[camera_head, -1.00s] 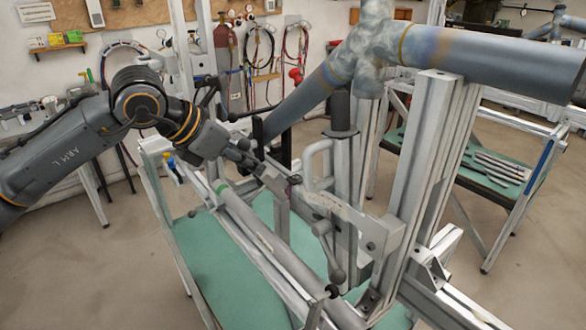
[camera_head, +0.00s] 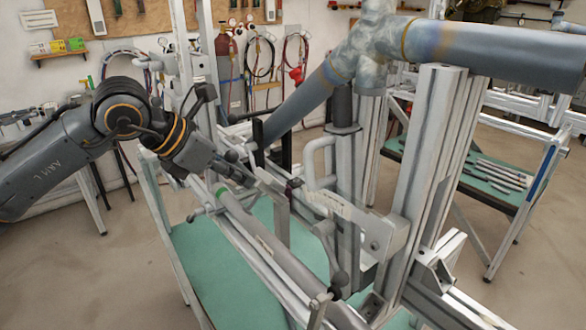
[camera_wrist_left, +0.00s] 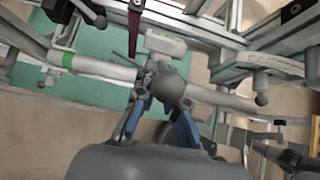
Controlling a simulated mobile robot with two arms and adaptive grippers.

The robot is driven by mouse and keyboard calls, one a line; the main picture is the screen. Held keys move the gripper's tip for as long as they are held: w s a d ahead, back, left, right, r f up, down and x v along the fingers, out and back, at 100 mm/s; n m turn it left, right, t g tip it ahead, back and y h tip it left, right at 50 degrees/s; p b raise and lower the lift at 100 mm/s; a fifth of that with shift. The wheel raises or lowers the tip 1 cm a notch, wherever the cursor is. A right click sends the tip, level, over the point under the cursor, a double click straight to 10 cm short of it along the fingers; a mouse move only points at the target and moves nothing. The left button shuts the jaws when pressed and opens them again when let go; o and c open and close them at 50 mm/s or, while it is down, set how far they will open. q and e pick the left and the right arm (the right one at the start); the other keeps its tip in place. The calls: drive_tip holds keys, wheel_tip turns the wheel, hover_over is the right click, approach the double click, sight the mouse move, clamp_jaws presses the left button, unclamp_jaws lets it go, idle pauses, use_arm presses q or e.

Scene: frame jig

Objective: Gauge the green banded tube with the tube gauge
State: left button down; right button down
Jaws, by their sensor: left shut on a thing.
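The green banded tube (camera_head: 262,238) is a long grey tube lying along the frame jig, with a green band near its upper left end. It crosses the left wrist view (camera_wrist_left: 105,69), partly covered by my gripper. My left gripper (camera_head: 250,181) is above it, shut on the tube gauge (camera_head: 271,186), a pale flat piece with a leg hanging toward the tube. In the left wrist view, the blue-sided fingers (camera_wrist_left: 157,112) are close to the tube. I cannot tell whether the gauge touches it. My right gripper is not in view.
A pale jig plate (camera_head: 340,207) and a clamp lever (camera_head: 325,240) stand just right of the gauge. A tall aluminium post (camera_head: 428,150) and a large grey pipe (camera_head: 500,55) are behind. Green bench top (camera_head: 215,255) shows below.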

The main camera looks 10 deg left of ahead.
use_arm(q)
drive_tip(key=c, duration=1.3)
unclamp_jaws()
drive_tip(key=p+v, duration=0.1)
drive_tip(key=v, duration=0.6)
drive_tip(key=shift+p, duration=0.35)
drive_tip(key=shift+w, duration=0.1)
